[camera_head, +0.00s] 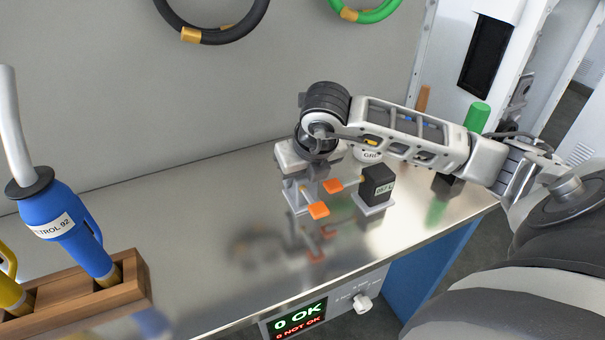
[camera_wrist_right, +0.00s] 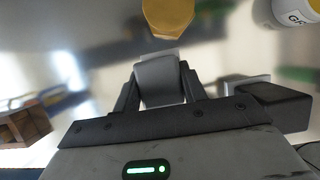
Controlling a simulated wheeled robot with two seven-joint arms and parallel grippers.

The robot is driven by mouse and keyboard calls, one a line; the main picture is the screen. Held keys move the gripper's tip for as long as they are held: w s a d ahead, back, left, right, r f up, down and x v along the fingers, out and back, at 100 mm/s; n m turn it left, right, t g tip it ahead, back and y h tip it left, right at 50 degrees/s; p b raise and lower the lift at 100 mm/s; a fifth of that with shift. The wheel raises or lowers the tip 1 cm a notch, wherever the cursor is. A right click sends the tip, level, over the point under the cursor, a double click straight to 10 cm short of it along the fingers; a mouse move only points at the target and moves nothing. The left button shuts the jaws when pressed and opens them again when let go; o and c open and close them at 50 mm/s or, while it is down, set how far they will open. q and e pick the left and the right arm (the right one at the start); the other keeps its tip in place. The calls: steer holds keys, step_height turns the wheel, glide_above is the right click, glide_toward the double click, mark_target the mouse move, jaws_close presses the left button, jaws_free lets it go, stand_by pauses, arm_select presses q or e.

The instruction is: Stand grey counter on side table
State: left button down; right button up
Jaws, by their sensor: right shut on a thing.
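My right gripper (camera_head: 326,198) reaches in from the right, over the metal table (camera_head: 200,225), with its orange fingertips pointing down. In the right wrist view, it is shut on a grey block (camera_wrist_right: 160,82), the grey counter, between its dark fingers. In the head view the grey counter (camera_head: 298,195) shows partly behind the fingers, with a pale base at its foot. I cannot tell whether that base touches the table. A black counter (camera_head: 378,184) with a pale label and base stands to its right; it also shows in the right wrist view (camera_wrist_right: 270,104). My left gripper is out of view.
A blue nozzle (camera_head: 65,228) stands in a wooden rack (camera_head: 90,305) at the left. A white labelled container (camera_head: 369,155) is behind the black counter, partly hidden by my arm. A green cylinder (camera_head: 478,116) is further right. The table's middle-left is clear. A display (camera_head: 298,320) is below its front edge.

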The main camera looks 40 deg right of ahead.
steer(key=o, duration=1.2)
steer(key=shift+r+p, duration=0.3)
steer(key=shift+p, duration=0.15)
steer(key=v, duration=1.1)
steer(key=shift+s+r, duration=0.2)
steer(key=shift+r, duration=0.05)
